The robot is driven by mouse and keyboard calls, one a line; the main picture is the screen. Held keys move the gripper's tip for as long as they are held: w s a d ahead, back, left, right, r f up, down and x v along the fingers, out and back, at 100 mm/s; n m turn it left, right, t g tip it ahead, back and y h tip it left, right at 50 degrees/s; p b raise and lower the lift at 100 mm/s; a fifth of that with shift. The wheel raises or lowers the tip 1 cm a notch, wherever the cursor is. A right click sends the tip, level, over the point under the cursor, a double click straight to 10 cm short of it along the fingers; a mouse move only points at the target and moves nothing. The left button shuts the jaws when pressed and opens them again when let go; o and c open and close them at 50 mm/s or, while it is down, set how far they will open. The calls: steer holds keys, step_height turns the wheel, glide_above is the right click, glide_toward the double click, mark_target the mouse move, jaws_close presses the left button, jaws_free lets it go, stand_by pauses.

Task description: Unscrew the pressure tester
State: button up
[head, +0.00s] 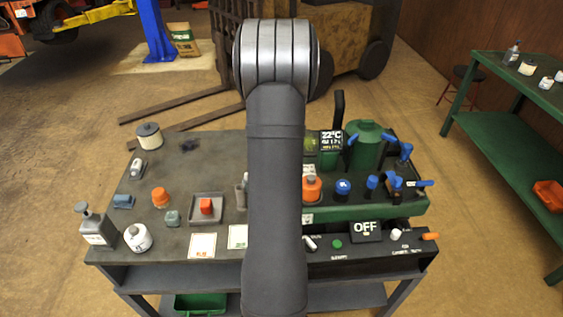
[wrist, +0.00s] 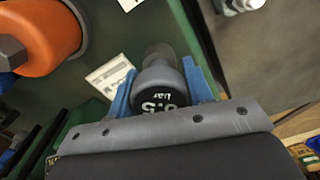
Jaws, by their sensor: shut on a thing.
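The pressure tester (wrist: 158,98) is a dark grey round gauge with a white readout ending in ".5" and "bar", seen in the wrist view; its first digit is hard to read. My gripper (wrist: 158,70) has its two blue fingers on either side of the tester, shut on it. The tester stands over a green surface, and its far end shows as a blurred dark cylinder. I cannot tell whether its thread is still engaged. In the head view my own arm hides the gripper and the tester.
An orange cap with a dark hex bolt (wrist: 42,38) is close on the left in the wrist view. The head view shows a green machine (head: 370,212) with blue knobs, an OFF display (head: 366,230), and a workbench (head: 180,172) with bottles and small parts.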

steer(key=shift+r, duration=0.2)
steer(key=shift+r, duration=1.35)
steer(key=shift+r, duration=2.5)
